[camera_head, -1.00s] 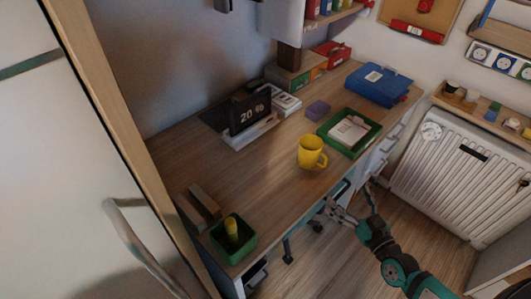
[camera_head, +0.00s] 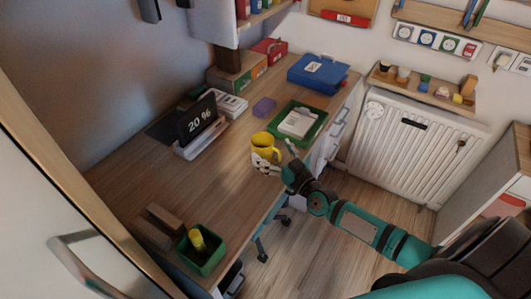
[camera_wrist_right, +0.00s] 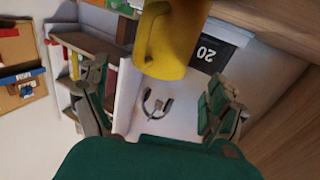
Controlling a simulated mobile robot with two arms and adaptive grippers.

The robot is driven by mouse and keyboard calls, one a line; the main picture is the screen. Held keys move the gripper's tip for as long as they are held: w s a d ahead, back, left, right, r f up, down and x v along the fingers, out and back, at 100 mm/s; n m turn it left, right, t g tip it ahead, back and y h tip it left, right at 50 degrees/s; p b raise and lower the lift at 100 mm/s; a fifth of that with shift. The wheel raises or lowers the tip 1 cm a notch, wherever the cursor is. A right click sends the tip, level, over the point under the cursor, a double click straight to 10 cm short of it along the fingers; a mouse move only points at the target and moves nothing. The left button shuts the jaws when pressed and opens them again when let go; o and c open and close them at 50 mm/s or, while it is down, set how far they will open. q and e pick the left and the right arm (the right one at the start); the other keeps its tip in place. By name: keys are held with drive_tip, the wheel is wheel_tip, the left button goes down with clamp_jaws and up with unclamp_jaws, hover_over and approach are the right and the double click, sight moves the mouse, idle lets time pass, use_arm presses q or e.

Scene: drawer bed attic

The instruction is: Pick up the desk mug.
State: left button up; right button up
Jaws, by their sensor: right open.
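The yellow desk mug (camera_head: 264,146) stands upright on the wooden desk (camera_head: 205,180), near its front edge. My right gripper (camera_head: 278,160) is at the mug's front right side, with its fingers overlapping the mug's lower part in the head view. In the right wrist view the mug (camera_wrist_right: 172,42) shows large, beyond and between the open fingers of the right gripper (camera_wrist_right: 160,100). The fingers are spread wide and nothing is held. Whether a finger touches the mug cannot be told. My left gripper is not in view.
A green tray (camera_head: 318,128) with a pale box lies just right of the mug. A purple block (camera_head: 264,107) and a blue case (camera_head: 318,73) lie farther back. A green pot (camera_head: 203,258) stands at the near corner.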

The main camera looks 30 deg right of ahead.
drive_tip(key=w, duration=0.4)
drive_tip(key=shift+w+a+f, duration=0.1)
drive_tip(key=shift+w+a, duration=0.15)
drive_tip(key=shift+w, duration=0.15)
drive_tip(key=c, duration=1.3)
drive_tip(key=shift+c, duration=0.6)
drive_tip(key=shift+r, duration=0.25)
